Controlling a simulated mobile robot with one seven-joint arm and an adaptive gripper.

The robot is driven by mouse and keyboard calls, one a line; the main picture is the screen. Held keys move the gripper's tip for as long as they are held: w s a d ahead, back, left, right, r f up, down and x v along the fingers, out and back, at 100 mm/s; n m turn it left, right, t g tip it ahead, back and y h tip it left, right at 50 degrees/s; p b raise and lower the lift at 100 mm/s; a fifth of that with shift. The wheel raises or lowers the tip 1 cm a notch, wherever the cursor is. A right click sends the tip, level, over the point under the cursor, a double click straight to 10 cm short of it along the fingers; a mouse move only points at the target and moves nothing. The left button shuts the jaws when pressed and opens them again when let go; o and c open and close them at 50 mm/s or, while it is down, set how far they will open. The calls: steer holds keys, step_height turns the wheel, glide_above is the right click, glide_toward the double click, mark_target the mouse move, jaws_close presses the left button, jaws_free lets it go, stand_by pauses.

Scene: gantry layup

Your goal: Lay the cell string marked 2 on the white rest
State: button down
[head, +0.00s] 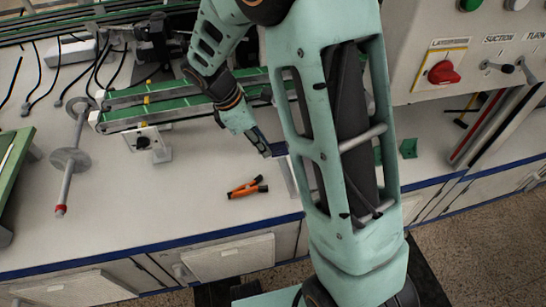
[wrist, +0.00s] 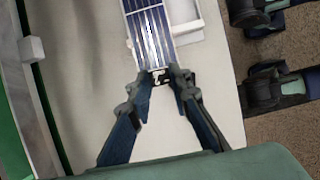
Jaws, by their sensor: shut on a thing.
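The cell string (wrist: 150,32) is a dark blue strip with thin pale lines, running up out of the wrist view. Its near end has a black tab with a pale mark that looks like a 2. My gripper (wrist: 161,78) is shut on this end; it also shows in the head view (head: 265,150), left of my arm link. The white rest (wrist: 190,32) shows to the right of the string, partly covered by it. I cannot tell whether the string touches the rest. In the head view the rest is mostly hidden by my arm.
Orange-handled pliers (head: 247,188) lie on the pale bench near its blue front edge. Green-topped rails (head: 180,95) run behind my gripper. A metal rod with a disc (head: 70,160) lies at left. A control panel with a red knob (head: 443,72) stands at right.

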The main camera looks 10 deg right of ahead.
mark_target(270, 146)
steer(key=d+f, duration=0.1)
steer(key=w+f, duration=0.1)
steer(key=w+d+f+b, duration=0.1)
steer(key=f, duration=0.1)
steer(key=shift+d+f, duration=0.1)
steer(key=shift+d, duration=0.2)
steer(key=shift+w+d+f+b, duration=0.1)
steer(key=shift+f+b, duration=0.45)
steer(key=shift+f, duration=1.05)
steer(key=shift+f, duration=0.4)
steer(key=c, duration=1.8)
jaws_free()
steer(key=shift+o, duration=0.2)
